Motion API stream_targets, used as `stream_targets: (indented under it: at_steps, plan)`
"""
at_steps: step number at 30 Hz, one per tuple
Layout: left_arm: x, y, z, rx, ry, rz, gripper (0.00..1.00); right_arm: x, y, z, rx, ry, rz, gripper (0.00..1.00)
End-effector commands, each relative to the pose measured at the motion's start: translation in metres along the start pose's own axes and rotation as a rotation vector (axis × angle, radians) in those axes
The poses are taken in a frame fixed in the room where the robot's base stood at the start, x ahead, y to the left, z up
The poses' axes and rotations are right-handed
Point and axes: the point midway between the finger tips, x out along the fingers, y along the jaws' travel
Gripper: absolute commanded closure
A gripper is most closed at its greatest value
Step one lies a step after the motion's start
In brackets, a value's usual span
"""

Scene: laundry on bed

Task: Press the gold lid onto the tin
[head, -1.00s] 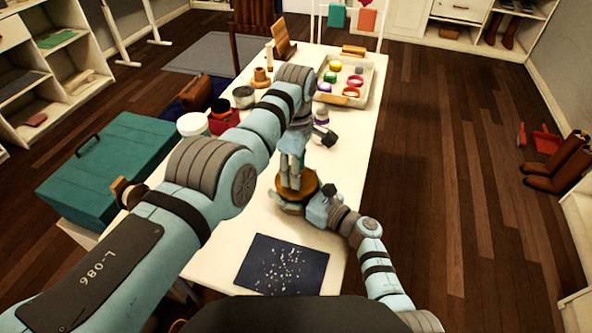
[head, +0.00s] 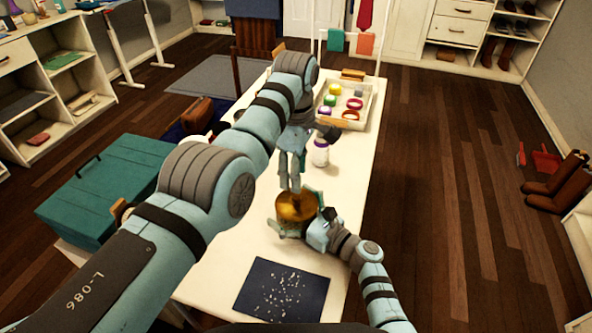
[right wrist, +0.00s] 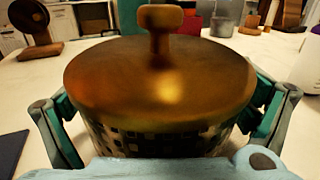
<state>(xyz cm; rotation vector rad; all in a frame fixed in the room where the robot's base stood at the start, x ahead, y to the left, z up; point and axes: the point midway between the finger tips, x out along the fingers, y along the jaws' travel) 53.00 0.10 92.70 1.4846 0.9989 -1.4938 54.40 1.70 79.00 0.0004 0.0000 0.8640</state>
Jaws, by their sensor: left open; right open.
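The gold lid (head: 296,206) with its knob lies level on top of the tin; it fills the middle of the right wrist view (right wrist: 160,85). The tin (right wrist: 160,140) has a dark checkered wall, mostly hidden under the lid. Whether the lid is fully down I cannot tell. My right gripper (head: 298,216) is open, with one finger on each side of the tin; contact is unclear. My left gripper (head: 291,186) is open and points down just above the lid, near its knob. It does not show clearly in the right wrist view.
A white bottle (head: 320,155) stands behind the tin. A tray (head: 371,106) of coloured rings is at the far right of the table. A navy mat (head: 283,290) with pale bits lies in front. A teal case (head: 110,190) is at left.

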Motion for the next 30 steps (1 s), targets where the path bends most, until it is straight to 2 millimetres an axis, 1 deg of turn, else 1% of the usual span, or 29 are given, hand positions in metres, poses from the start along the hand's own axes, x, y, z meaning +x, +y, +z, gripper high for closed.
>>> stream_targets:
  at_steps: [6,8,10,14,18,21,25,27,30]
  plan:
    - [0.0,0.0,0.0,0.0,0.0,0.0,0.59,-0.001,0.0,0.0,0.0,0.0,0.0,0.01]
    - [0.0,0.0,0.0,0.0,0.0,0.0,0.59,-0.004,0.0,-0.001,0.0,0.001,-0.001,0.01]
    - [0.0,0.0,0.0,0.0,0.0,0.0,0.59,-0.011,-0.001,-0.001,-0.001,0.001,-0.002,0.01]
    - [0.0,0.0,0.0,0.0,0.0,0.0,0.59,-0.035,0.0,-0.001,-0.002,0.002,-0.001,0.01]
    - [0.0,0.0,0.0,0.0,0.0,0.0,0.59,-0.069,0.0,-0.002,-0.002,0.004,-0.001,0.01]
    - [0.0,0.0,0.0,0.0,0.0,0.0,0.59,-0.09,0.0,-0.001,-0.001,0.003,0.0,0.01]
    - [0.0,0.0,0.0,0.0,0.0,0.0,0.59,-0.11,-0.001,-0.001,-0.001,0.003,-0.001,0.01]
    - [0.0,0.0,0.0,0.0,0.0,0.0,0.59,-0.116,0.0,-0.001,0.0,0.001,0.0,0.01]
    - [0.0,0.0,0.0,0.0,0.0,0.0,0.59,-0.12,0.0,0.0,0.0,0.0,0.0,0.01]
